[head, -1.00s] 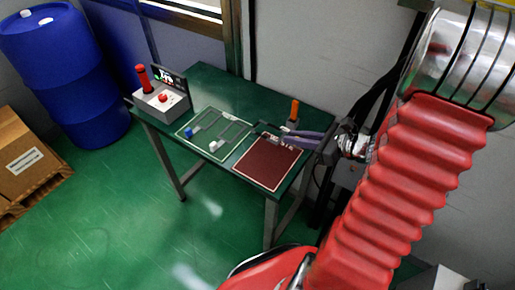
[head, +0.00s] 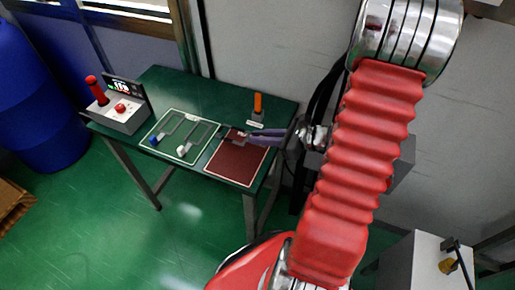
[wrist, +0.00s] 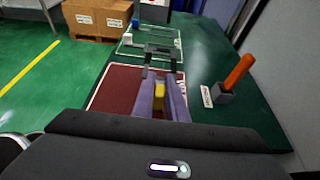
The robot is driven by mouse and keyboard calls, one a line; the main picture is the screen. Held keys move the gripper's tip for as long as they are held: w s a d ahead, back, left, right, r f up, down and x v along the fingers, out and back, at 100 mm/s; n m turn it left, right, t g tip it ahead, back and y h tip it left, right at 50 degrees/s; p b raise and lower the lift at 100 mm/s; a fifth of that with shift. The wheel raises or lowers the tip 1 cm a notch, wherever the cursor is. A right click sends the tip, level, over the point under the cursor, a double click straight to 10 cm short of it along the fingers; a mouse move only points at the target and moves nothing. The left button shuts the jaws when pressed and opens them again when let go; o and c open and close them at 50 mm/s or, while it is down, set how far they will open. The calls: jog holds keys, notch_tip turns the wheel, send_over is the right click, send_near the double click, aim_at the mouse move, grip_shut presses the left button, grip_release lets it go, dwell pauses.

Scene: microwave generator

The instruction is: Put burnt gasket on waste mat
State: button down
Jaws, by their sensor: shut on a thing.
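The waste mat is a dark red sheet with a pale border (head: 236,163) on the right part of the green table; it also shows in the wrist view (wrist: 117,90). My gripper (head: 243,136), with purple fingers, reaches in from the right over the mat's far edge. In the wrist view my gripper (wrist: 160,62) is shut on a dark, thin piece (wrist: 160,47), which seems to be the burnt gasket. It spans the fingertips beyond the mat's far part. Its height above the table is hard to tell. A yellow piece (wrist: 159,90) shows between the fingers.
A white-outlined green mat (head: 183,137) with a blue and a white piece lies left of the waste mat. An orange-handled tool (head: 257,105) stands upright in a holder behind it. A control box with a red button (head: 121,108) stands at the table's left end.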

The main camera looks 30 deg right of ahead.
aim_at(261, 154)
jog(key=shift+f, duration=0.7)
jog(key=shift+f, duration=2.05)
jog(key=shift+s+f, duration=0.1)
jog(key=c, duration=1.8)
grip_release()
jog(key=shift+o, duration=0.2)
jog(key=v, duration=1.2)
